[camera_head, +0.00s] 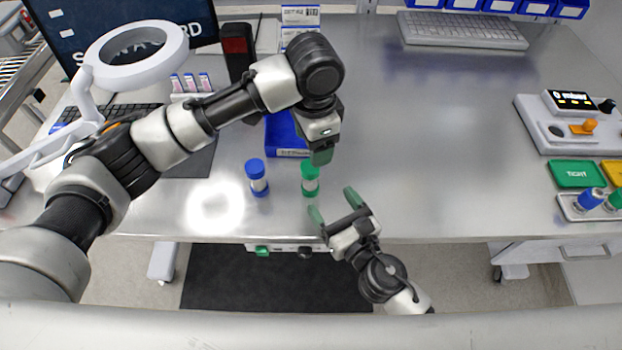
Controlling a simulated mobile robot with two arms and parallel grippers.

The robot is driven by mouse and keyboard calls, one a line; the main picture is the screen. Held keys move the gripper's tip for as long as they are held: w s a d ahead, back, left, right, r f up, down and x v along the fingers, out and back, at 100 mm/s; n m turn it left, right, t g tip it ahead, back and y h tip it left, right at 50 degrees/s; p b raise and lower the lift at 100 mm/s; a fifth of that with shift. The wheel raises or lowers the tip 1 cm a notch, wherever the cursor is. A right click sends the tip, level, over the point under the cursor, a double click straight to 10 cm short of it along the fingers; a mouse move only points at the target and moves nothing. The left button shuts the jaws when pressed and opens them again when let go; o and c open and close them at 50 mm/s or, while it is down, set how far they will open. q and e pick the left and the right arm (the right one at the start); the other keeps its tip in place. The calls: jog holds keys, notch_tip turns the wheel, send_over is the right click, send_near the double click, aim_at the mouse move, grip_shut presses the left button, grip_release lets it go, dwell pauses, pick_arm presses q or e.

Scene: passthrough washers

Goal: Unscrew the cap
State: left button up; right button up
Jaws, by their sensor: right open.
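A small vial with a green cap (310,167) and a pale band around its body stands upright near the table's front edge. A similar vial with a blue cap (255,166) stands to its left. My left gripper (321,157) points down just above the green-capped vial; its green fingers overlap in this view, so its opening is hidden. Whether it touches the green cap cannot be told. My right gripper (334,205) is open and empty at the table's front edge, just in front and to the right of the green-capped vial, its green-tipped fingers spread.
A blue bin (283,135) stands behind the vials, partly hidden by my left arm. A white ring lamp (136,55) stands at the left. The middle right tabletop is clear.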

aim_at(315, 179)
jog(key=x, duration=0.8)
jog(key=shift+w+a+f, duration=0.1)
jog(key=shift+w+a, duration=0.05)
jog(key=shift+w, duration=0.1)
jog(key=shift+w+f, duration=0.1)
jog(key=c, duration=1.2)
jog(key=o, duration=1.1)
jog(key=shift+o, duration=0.5)
